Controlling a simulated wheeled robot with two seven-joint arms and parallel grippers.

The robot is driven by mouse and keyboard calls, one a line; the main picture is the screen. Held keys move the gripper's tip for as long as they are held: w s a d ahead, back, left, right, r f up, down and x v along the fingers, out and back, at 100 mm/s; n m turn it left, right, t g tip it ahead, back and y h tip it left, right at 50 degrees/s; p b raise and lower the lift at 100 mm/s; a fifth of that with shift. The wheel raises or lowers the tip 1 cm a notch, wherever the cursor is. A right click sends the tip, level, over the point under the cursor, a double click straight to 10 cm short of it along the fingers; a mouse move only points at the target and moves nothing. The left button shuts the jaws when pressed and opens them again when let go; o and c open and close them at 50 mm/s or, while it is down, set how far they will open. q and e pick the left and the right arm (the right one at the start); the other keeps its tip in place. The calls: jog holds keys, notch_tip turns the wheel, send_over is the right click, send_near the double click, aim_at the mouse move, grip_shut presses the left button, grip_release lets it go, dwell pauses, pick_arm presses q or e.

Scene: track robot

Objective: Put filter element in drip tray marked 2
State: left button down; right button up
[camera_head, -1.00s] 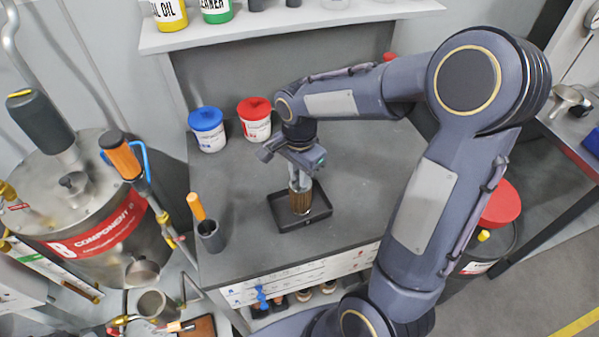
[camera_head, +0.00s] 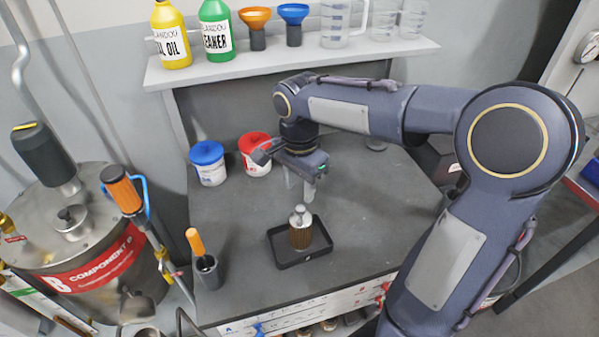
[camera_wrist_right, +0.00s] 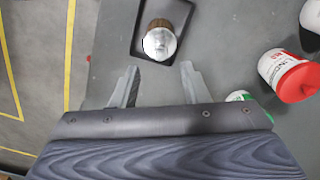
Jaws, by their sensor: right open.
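The filter element (camera_head: 300,236), a brown pleated cylinder with a silvery top, stands upright in a black drip tray (camera_head: 284,263) on the grey workbench. It also shows in the right wrist view (camera_wrist_right: 159,40), inside the tray (camera_wrist_right: 141,52), beyond my fingertips. My right gripper (camera_head: 298,190) is open and empty, above and behind the filter element and apart from it. In the wrist view both fingers of the right gripper (camera_wrist_right: 160,75) are spread with nothing between them. The number on the tray is too small to read. My left gripper is out of view.
A blue-lidded tub (camera_head: 208,165) and a red-lidded tub (camera_head: 256,160) stand behind the gripper. A dark cup with an orange-handled tool (camera_head: 206,265) is at the bench's left. A shelf (camera_head: 300,60) with bottles and funnels hangs behind. The bench's right part is clear.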

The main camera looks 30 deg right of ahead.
jog(key=s+a+r+n+t+y, duration=0.1)
jog(key=s+r+n, duration=0.1)
jog(key=s+n, duration=0.15)
jog(key=s+r+n+t+y, duration=0.1)
jog(key=s+r+n, duration=0.1)
jog(key=s, duration=0.3)
jog(key=s+a+f+n+t+y, duration=0.1)
jog(key=s+a+f+n+t, duration=0.2)
jog(key=s+n, duration=0.5)
jog(key=shift+s+a+f+t+y, duration=0.15)
jog(key=shift+a+f+t+y, duration=0.3)
jog(key=shift+f, duration=0.45)
jog(key=shift+a, duration=0.1)
